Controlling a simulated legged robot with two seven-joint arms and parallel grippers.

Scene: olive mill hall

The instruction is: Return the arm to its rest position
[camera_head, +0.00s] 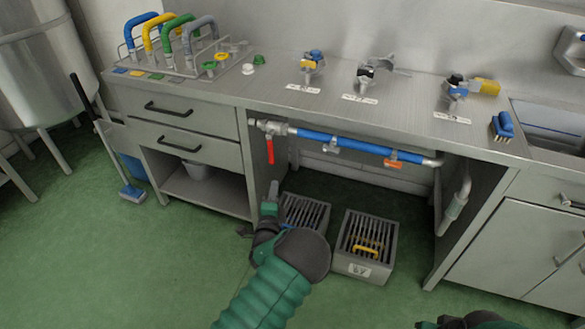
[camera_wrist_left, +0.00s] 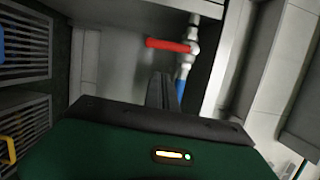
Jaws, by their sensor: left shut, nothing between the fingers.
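My left arm comes up from the bottom of the head view in a ribbed green sleeve. Its gripper (camera_head: 272,190) is below the workbench front, just left of the floor grates and under the red valve lever (camera_head: 270,150). In the left wrist view its fingers (camera_wrist_left: 162,90) are together and hold nothing. The red lever also shows there (camera_wrist_left: 170,45), beyond the fingertips and apart from them. A dark and green part of my right arm (camera_head: 475,321) shows at the bottom right edge of the head view; its fingers cannot be made out.
A blue pipe (camera_head: 340,143) runs below the steel workbench (camera_head: 340,110). A grated box with a yellow handle (camera_head: 365,262) stands on the floor beside another grate (camera_head: 305,212). Drawers (camera_head: 185,125) are at left, a cabinet (camera_head: 505,235) at right. Green floor at front left is clear.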

